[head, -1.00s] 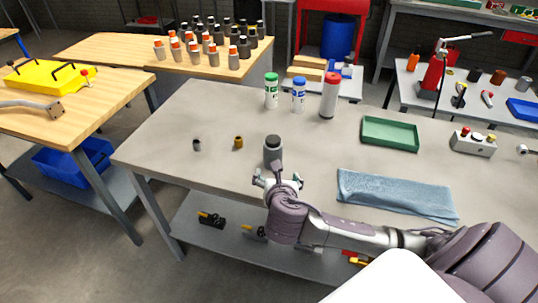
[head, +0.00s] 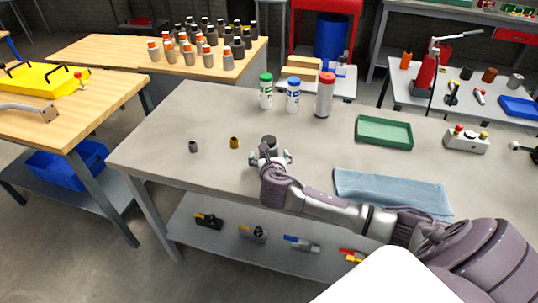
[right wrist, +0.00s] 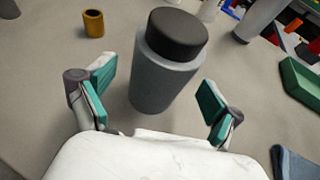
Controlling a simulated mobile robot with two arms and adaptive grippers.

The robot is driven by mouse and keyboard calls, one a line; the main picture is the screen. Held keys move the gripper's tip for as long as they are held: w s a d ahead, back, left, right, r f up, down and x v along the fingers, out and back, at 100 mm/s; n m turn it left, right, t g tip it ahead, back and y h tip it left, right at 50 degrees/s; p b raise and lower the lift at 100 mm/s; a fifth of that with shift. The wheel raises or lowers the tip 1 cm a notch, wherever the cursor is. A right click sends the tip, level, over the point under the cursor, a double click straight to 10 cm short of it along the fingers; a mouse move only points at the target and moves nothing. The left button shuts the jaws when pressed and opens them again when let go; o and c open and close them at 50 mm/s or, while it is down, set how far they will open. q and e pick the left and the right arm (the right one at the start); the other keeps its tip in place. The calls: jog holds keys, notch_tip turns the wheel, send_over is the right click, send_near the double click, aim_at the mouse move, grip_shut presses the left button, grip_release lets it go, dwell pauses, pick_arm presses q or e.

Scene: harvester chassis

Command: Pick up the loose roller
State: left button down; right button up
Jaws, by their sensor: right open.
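The loose roller, a grey cylinder with a dark cap, stands upright on the grey table; its dark top (head: 269,141) shows just beyond my right gripper (head: 270,159) in the head view. In the right wrist view the roller (right wrist: 165,75) stands ahead, between and slightly beyond the teal pads of my open right gripper (right wrist: 155,100). The pads look apart from it, with a gap on each side. My left gripper is in neither view.
A small brass bushing (head: 234,142) and a grey one (head: 194,146) stand left of the roller. Green-capped (head: 266,92), blue-capped (head: 293,95) and red-capped (head: 325,94) containers stand behind. A green tray (head: 384,132) and blue cloth (head: 392,192) lie to the right.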

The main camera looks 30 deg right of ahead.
jog(key=shift+x, duration=1.15)
jog(key=shift+r, duration=0.1)
jog(key=c, duration=1.6)
grip_shut()
jog(key=shift+r, duration=0.15)
